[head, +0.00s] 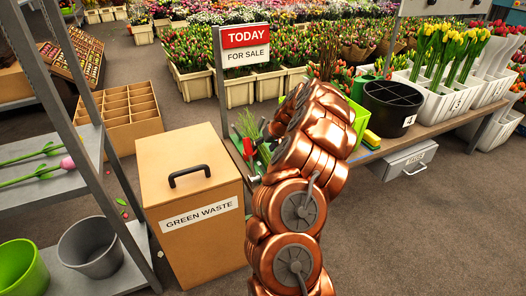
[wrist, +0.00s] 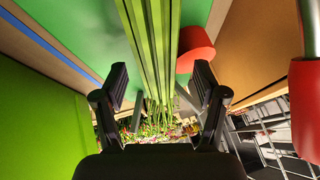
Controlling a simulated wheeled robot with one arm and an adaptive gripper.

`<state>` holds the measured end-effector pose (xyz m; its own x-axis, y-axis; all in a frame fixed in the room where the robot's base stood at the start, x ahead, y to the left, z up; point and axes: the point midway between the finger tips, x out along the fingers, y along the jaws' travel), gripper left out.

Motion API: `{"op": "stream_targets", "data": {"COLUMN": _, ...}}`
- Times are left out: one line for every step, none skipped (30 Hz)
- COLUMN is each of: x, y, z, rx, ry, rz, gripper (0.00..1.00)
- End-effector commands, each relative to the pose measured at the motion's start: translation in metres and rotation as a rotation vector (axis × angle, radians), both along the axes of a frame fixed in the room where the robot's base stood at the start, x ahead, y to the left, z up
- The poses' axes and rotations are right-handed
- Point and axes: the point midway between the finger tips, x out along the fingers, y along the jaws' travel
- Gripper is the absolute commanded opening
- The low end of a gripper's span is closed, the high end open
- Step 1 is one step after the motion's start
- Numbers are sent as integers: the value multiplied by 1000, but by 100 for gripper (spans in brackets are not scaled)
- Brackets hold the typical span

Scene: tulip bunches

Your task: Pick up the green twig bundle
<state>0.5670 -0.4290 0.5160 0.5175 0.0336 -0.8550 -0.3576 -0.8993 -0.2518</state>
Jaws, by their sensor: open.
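The green twig bundle (wrist: 150,45) shows in the wrist view as long, straight green stems running from the top edge down between my fingers. In the head view, a green tuft (head: 247,124) that looks like its end shows left of my copper arm, at the bench's left end. My gripper (wrist: 160,88) is open, one finger on each side of the stems. I cannot tell whether the fingers touch them. In the head view my arm hides the gripper and most of the bundle.
Red objects (wrist: 195,48) lie close right of the stems; a red handle (wrist: 305,105) is further right. A bright green wall (wrist: 40,110) stands left. The green waste bin (head: 190,205), sign post (head: 219,85) and black bucket (head: 391,105) stand near my arm. Floor is clear at front right.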

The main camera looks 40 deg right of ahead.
Motion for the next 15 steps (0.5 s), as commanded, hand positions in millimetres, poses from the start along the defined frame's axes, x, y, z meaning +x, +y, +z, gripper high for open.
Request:
{"op": "stream_targets", "data": {"x": 3, "y": 0, "z": -10, "rx": -1, "ry": 2, "rz": -1, "gripper": 71}}
{"op": "stream_targets", "data": {"x": 5, "y": -1, "z": -13, "rx": -1, "ry": 2, "rz": -1, "gripper": 71}}
{"op": "stream_targets", "data": {"x": 7, "y": -2, "z": -16, "rx": -2, "ry": 0, "rz": -3, "gripper": 71}}
{"op": "stream_targets", "data": {"x": 8, "y": -2, "z": -17, "rx": -2, "ry": 0, "rz": -4, "gripper": 71}}
{"op": "stream_targets", "data": {"x": 9, "y": -2, "z": -18, "rx": -2, "ry": -1, "rz": -5, "gripper": 71}}
{"op": "stream_targets", "data": {"x": 10, "y": -2, "z": -19, "rx": -2, "ry": -2, "rz": -5, "gripper": 71}}
{"op": "stream_targets", "data": {"x": 10, "y": -2, "z": -19, "rx": -2, "ry": -2, "rz": -5, "gripper": 71}}
{"op": "stream_targets", "data": {"x": 10, "y": -3, "z": -18, "rx": -2, "ry": -2, "rz": -5, "gripper": 71}}
{"op": "stream_targets", "data": {"x": 10, "y": -3, "z": -18, "rx": -2, "ry": -2, "rz": -6, "gripper": 71}}
{"op": "stream_targets", "data": {"x": 10, "y": -3, "z": -18, "rx": -2, "ry": -2, "rz": -6, "gripper": 71}}
{"op": "stream_targets", "data": {"x": 10, "y": -3, "z": -18, "rx": -2, "ry": -2, "rz": -6, "gripper": 71}}
{"op": "stream_targets", "data": {"x": 10, "y": -3, "z": -18, "rx": -2, "ry": -2, "rz": -6, "gripper": 71}}
{"op": "stream_targets", "data": {"x": 10, "y": -3, "z": -18, "rx": -2, "ry": -2, "rz": -6, "gripper": 68}}
{"op": "stream_targets", "data": {"x": 10, "y": -3, "z": -18, "rx": -2, "ry": -2, "rz": -6, "gripper": 65}}
{"op": "stream_targets", "data": {"x": 10, "y": -3, "z": -18, "rx": -2, "ry": -2, "rz": -6, "gripper": 61}}
